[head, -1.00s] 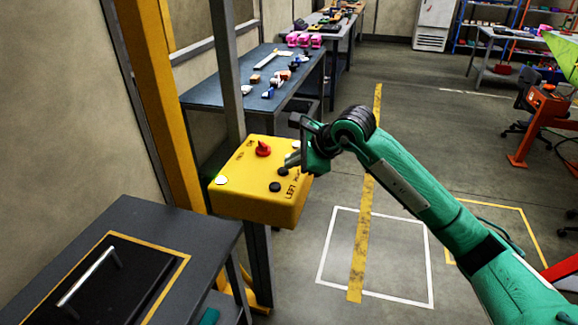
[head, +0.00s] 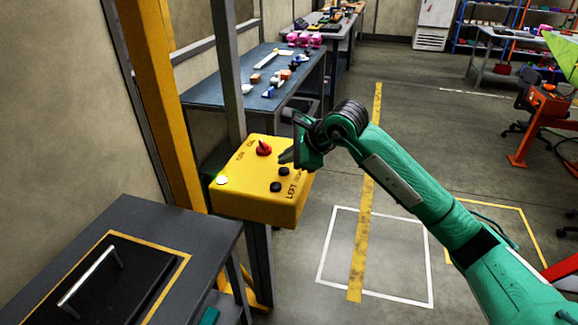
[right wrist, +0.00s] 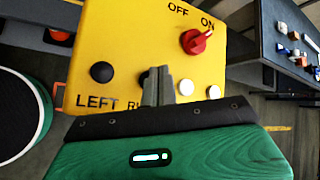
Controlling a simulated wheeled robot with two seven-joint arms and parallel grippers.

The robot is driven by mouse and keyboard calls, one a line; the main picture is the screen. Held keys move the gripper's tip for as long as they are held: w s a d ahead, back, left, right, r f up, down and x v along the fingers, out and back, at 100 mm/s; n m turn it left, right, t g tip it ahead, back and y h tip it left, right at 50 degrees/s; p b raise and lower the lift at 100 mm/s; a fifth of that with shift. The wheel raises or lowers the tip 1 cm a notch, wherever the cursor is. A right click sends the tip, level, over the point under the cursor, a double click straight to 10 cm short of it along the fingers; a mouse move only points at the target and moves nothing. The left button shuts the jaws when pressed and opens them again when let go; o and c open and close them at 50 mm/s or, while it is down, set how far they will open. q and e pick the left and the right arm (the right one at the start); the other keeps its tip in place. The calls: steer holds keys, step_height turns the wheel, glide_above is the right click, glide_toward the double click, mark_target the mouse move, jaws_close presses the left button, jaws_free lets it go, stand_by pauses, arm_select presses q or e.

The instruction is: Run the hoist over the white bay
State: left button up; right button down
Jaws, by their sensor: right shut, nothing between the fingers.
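A yellow control box (head: 240,195) stands on a post in the head view. Its red knob (right wrist: 194,41) sits below the OFF and ON labels in the right wrist view. A black button (right wrist: 102,72) is above the word LEFT. Another dark button is partly hidden behind my fingers. Two pale buttons (right wrist: 213,92) are at the right. My right gripper (head: 286,157) is shut and empty, just over the box's far right part; its fingers (right wrist: 158,86) also show in the right wrist view. The white bay (head: 326,247) is an empty white outline on the floor. No hoist shows.
A grey table (head: 205,228) with a black handled panel is at the lower left. A yellow column (head: 160,90) and a grey post (head: 228,75) rise behind the box. A blue-topped bench (head: 215,94) holds small parts. A yellow floor stripe (head: 366,220) crosses the white bay.

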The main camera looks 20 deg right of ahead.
mark_target(281, 170)
arm_select(q)
steer(key=shift+w+a+f, duration=0.15)
steer(key=shift+w+f, duration=0.05)
steer(key=shift+f, duration=0.55)
arm_select(e)
steer(key=shift+f, duration=0.65)
steer(key=shift+w+a+r+p, duration=0.2)
steer(key=shift+r+p, duration=0.2)
steer(key=shift+r, duration=0.4)
steer(key=shift+w+a+r+p, duration=0.1)
steer(key=shift+a+r+p, duration=0.1)
steer(key=shift+r+p, duration=0.45)
steer(key=shift+w+a+r+p, duration=0.15)
steer(key=shift+a+r+p, duration=0.05)
steer(key=shift+r, duration=0.8)
arm_select(q)
step_height(281, 170, up, 2)
steer(key=shift+a+r, duration=0.1)
steer(key=shift+s+r, duration=0.1)
steer(key=shift+s, duration=0.1)
arm_select(e)
steer(key=shift+r, duration=0.15)
steer(key=shift+s, duration=0.1)
